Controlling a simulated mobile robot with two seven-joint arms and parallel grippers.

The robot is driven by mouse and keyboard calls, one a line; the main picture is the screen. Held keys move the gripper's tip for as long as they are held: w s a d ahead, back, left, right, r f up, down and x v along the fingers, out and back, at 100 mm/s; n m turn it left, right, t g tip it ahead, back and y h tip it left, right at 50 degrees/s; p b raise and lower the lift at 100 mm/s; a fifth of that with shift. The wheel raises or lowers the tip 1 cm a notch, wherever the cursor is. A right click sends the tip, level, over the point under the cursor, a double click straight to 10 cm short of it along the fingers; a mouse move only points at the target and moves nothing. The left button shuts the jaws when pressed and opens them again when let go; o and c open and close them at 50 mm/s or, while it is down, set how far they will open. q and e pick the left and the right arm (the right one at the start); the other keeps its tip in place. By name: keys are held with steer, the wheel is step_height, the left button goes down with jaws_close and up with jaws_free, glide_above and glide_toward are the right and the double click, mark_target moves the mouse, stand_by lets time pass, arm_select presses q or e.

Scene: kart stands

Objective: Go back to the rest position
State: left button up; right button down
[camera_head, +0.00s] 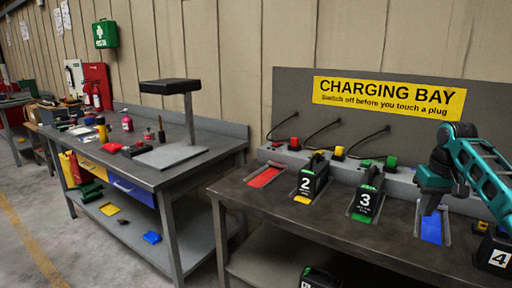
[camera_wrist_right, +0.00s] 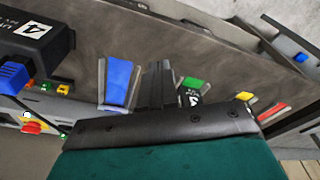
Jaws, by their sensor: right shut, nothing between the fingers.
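My right gripper (camera_head: 430,208) hangs over the blue charging slot (camera_head: 431,230) on the right bench, fingers pointing down, shut and empty. In the right wrist view its closed fingers (camera_wrist_right: 158,82) stand beside the blue slot (camera_wrist_right: 118,80). A black battery pack marked 4 (camera_head: 495,252) is at the bench's right edge. It also shows in the right wrist view (camera_wrist_right: 35,38), with a blue plug (camera_wrist_right: 13,77) against it. Packs 2 (camera_head: 306,184) and 3 (camera_head: 364,202) stand in their yellow and green slots. My left gripper is out of view.
The charging bench (camera_head: 270,208) has a plug rail along its back and an empty red slot (camera_head: 264,177). Another dark pack (camera_head: 318,278) lies below. A second workbench (camera_head: 150,175) with tools and a stand is to the left. Floor (camera_head: 28,215) is clear at far left.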

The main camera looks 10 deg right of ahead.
steer(key=s+a+f+n+t, duration=0.2)
steer(key=a+f, duration=0.6)
steer(key=f, duration=0.4)
steer(key=s+a+f+n+t, duration=0.1)
steer(key=s+a+f+n, duration=0.1)
steer(key=a+f, duration=0.9)
steer(key=s+a+f+t+y, duration=0.1)
steer(key=s+a+f, duration=0.15)
steer(key=s, duration=0.25)
steer(key=s+a+f+n+t+y, duration=0.1)
steer(key=s+a+f+t, duration=0.1)
steer(key=s+a, duration=0.3)
steer(key=s+a+f+t+y, duration=0.1)
steer(key=s+a+f, duration=0.15)
steer(key=s, duration=0.35)
steer(key=s+a+r+t, duration=0.2)
steer(key=s+r, duration=0.1)
steer(key=s, duration=0.3)
steer(key=shift+h, duration=0.3)
steer(key=shift+s+d+m, duration=0.1)
steer(key=shift+d+m, duration=0.1)
steer(key=shift+m, duration=0.1)
